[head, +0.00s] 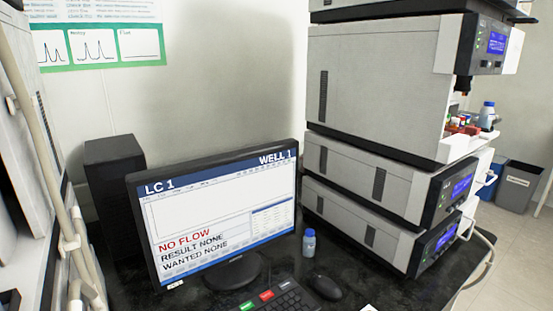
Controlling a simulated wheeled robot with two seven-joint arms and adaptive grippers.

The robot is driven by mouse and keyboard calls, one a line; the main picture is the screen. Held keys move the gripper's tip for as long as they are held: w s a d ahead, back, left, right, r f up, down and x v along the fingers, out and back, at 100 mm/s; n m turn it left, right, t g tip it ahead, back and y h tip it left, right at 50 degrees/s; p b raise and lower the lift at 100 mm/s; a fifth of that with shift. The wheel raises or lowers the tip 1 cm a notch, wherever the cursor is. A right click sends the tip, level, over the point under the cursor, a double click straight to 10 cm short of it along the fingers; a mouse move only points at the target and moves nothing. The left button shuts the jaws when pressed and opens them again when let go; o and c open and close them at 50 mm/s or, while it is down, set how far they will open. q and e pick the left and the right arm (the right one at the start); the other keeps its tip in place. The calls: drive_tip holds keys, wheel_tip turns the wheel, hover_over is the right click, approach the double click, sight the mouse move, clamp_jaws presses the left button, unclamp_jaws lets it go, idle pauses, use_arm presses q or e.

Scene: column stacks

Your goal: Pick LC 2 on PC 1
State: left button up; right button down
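A monitor (220,210) stands on the dark bench, facing me. Its screen reads LC 1, WELL 1, NO FLOW, RESULT NONE and WANTED NONE. A small label at its lower left edge is too small to read surely. A black computer tower (115,175) stands behind it on the left. A keyboard (283,299) with green, red and dark coloured keys lies in front, partly cut off by the bottom edge. A mouse (325,287) lies right of the keyboard. Neither of my grippers shows in the head view.
A stack of grey instrument modules (385,90) with blue displays rises at the right. A small blue-capped bottle (309,243) stands between monitor and stack. Another bottle (487,115) sits on the stack's side tray. Grey instruments and pale tubing (45,150) line the left edge. Bins (518,187) stand beyond.

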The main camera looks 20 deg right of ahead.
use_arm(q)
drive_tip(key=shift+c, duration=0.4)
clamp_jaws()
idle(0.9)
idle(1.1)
